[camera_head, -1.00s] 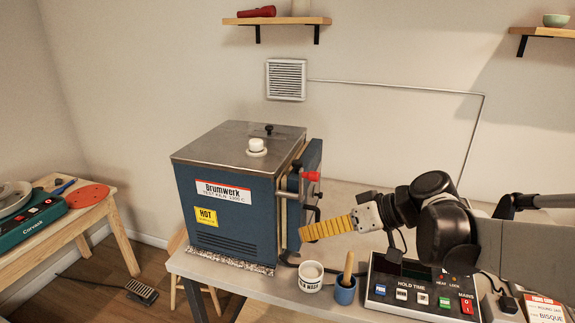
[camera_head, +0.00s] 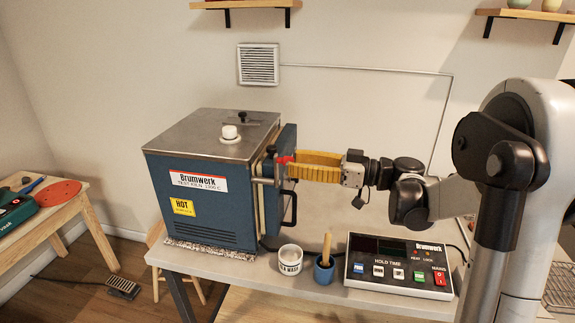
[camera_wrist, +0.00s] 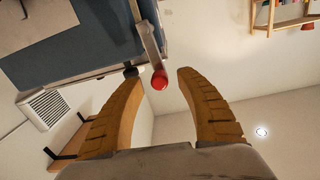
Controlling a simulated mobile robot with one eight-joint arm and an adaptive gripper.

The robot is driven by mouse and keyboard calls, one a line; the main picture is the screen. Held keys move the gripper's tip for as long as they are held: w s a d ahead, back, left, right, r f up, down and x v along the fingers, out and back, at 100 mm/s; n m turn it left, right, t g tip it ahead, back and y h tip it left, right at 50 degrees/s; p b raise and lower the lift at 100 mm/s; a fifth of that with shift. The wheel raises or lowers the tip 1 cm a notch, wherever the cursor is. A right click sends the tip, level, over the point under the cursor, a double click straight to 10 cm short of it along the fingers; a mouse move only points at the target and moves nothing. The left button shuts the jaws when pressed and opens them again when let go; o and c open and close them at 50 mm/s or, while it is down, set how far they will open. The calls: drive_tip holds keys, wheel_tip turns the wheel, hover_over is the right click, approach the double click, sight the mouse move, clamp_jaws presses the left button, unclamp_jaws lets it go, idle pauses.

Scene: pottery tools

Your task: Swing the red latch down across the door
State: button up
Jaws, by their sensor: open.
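The blue kiln (camera_head: 200,205) stands on the bench with its door (camera_head: 283,195) on the right side, a black handle on it. The red latch tip (camera_head: 285,160) shows at the upper door; a gripper finger partly hides the latch. My gripper (camera_head: 291,165) has yellow ribbed fingers, spread apart, reaching the latch from the right. In the wrist view the round red tip (camera_wrist: 160,79) of a grey latch bar (camera_wrist: 147,38) lies in the gap between the open fingertips (camera_wrist: 157,72). Neither finger visibly touches it.
A white mug (camera_head: 289,262), a blue cup (camera_head: 324,270) with a wooden-handled tool and the control box (camera_head: 399,265) stand on the bench below my arm. The wall vent (camera_head: 258,64) and shelf (camera_head: 246,4) are behind. The air above the kiln is clear.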

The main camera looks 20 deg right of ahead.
drive_tip(key=shift+x, duration=1.1)
drive_tip(key=shift+c, duration=0.2)
clamp_jaws()
